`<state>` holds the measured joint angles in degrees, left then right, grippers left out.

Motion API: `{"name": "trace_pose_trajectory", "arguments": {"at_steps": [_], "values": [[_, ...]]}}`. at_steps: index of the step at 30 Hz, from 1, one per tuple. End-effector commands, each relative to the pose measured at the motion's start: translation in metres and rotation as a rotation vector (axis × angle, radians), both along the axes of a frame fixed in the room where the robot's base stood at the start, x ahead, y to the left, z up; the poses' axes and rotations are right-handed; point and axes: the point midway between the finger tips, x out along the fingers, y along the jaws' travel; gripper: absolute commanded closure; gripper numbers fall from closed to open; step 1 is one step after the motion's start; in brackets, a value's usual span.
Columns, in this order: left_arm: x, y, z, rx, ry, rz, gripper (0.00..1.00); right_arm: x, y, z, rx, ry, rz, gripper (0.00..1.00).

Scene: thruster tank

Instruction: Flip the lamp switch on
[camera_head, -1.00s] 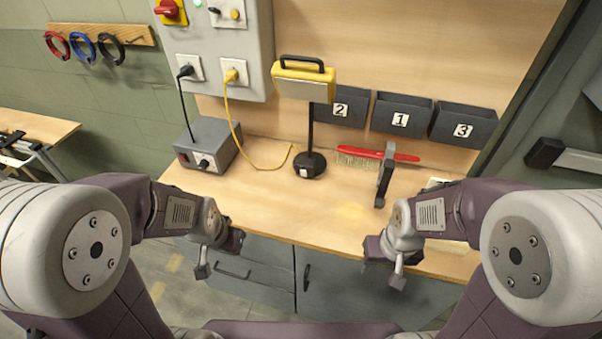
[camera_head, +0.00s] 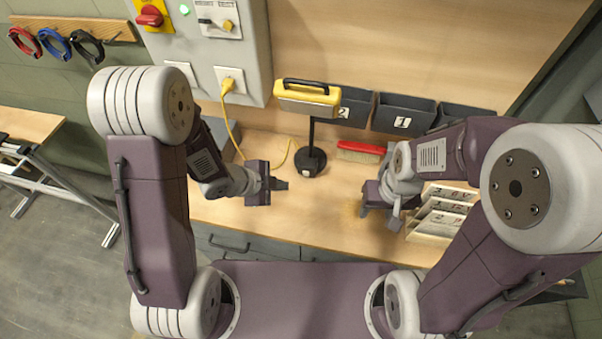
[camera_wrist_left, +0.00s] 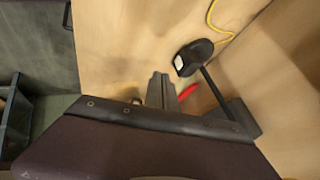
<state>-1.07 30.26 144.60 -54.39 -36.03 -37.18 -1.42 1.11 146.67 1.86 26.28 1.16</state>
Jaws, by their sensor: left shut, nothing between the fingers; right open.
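The lamp has a yellow head (camera_head: 308,98) with a black handle, a thin dark post and a round black base (camera_head: 311,158) on the workbench. A small white switch (camera_head: 310,170) sits on the front of the base. In the left wrist view the base (camera_wrist_left: 198,50) and white switch (camera_wrist_left: 179,63) show beyond my fingertips. My left gripper (camera_head: 281,184) is shut and empty, left of the base and slightly nearer me, apart from the switch. My right gripper (camera_head: 379,212) is open over the bench, right of the lamp; its fingers are partly hidden.
A red-handled brush (camera_head: 361,147) lies right of the lamp base. Dark bins (camera_head: 404,113) hang behind it. A yellow cable (camera_head: 232,125) runs from the wall panel (camera_head: 258,50) to the bench. A slotted rack (camera_head: 437,213) stands at right. Bare bench lies before the lamp.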

Motion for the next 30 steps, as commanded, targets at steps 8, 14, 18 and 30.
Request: {"name": "trace_pose_trajectory", "arguments": {"at_steps": [8, 14, 18, 30], "values": [[0.016, -0.021, -0.035, 0.001, 0.005, -0.004, 1.00, 0.000, 0.000, -0.007, 0.000, 0.000, 0.000, 0.52], [0.034, -0.043, -0.068, 0.000, 0.003, -0.003, 1.00, 0.000, 0.000, -0.007, 0.000, 0.000, 0.000, 0.52], [0.053, -0.051, -0.070, 0.000, -0.003, -0.001, 1.00, 0.000, 0.000, 0.005, 0.000, 0.000, 0.000, 0.52], [0.079, -0.056, -0.071, -0.001, 0.000, 0.001, 1.00, 0.000, 0.000, 0.014, 0.000, 0.000, 0.000, 0.52]]}}
